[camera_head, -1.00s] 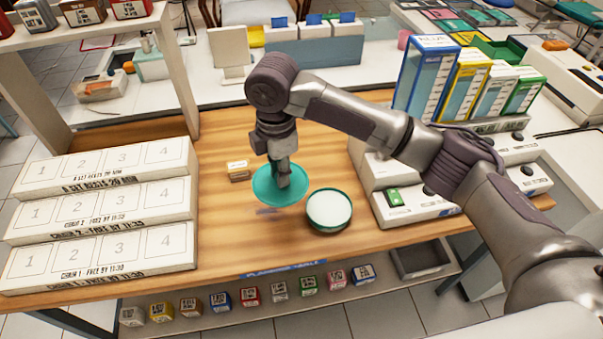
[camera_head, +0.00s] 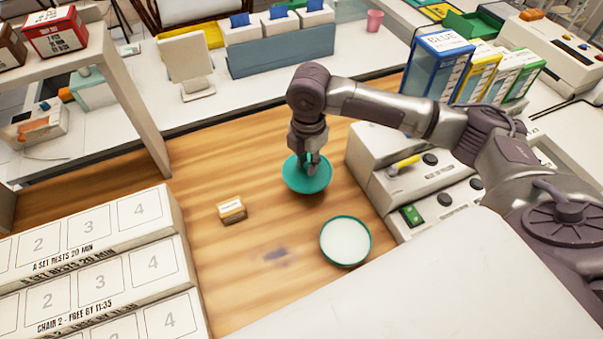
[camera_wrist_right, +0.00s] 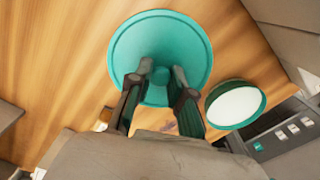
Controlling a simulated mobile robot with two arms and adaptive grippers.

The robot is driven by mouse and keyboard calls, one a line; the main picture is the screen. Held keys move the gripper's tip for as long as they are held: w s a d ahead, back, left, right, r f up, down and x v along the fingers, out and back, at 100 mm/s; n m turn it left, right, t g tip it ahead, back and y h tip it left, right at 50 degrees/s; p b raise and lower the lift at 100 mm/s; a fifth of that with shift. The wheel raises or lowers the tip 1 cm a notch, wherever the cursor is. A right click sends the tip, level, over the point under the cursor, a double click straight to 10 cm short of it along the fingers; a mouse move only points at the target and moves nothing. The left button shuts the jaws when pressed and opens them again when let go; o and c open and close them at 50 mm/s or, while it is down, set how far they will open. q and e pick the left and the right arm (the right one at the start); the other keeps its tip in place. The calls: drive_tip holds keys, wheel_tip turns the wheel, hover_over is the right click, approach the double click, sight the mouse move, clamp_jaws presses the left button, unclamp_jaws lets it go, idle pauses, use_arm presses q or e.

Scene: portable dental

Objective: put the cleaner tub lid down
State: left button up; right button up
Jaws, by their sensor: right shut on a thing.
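The cleaner tub lid (camera_head: 305,178) is a round teal disc over the wooden table. My right gripper (camera_head: 311,168) is shut on it from above. In the right wrist view the lid (camera_wrist_right: 158,45) lies between and beyond my two fingers (camera_wrist_right: 160,85), which close on its middle knob. I cannot tell whether the lid touches the table. The open tub (camera_head: 346,241), teal-rimmed with white inside, stands in front and to the right of the lid, apart from it. The tub also shows in the right wrist view (camera_wrist_right: 236,105). My left gripper is not in view.
A small labelled box (camera_head: 232,209) sits left of the lid. A grey device with knobs (camera_head: 400,165) stands to the right. White numbered trays (camera_head: 95,260) fill the left front. Bare wood (camera_head: 225,160) lies left of and behind the lid.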

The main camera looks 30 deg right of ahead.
sight(307, 177)
wheel_tip(307, 177, down, 3)
drive_tip(key=shift+f, duration=0.2)
wheel_tip(307, 177, down, 3)
drive_tip(key=shift+w+r, duration=0.1)
drive_tip(key=shift+r, duration=0.1)
drive_tip(key=shift+f, duration=0.1)
drive_tip(key=o, duration=0.7)
drive_tip(key=shift+c, duration=0.2)
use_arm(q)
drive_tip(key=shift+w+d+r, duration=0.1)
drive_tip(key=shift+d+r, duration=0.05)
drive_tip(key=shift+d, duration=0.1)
use_arm(e)
drive_tip(key=shift+r, duration=0.45)
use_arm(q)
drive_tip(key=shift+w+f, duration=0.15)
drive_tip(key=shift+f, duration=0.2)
use_arm(e)
wheel_tip(307, 177, up, 11)
drive_tip(key=shift+r, duration=0.2)
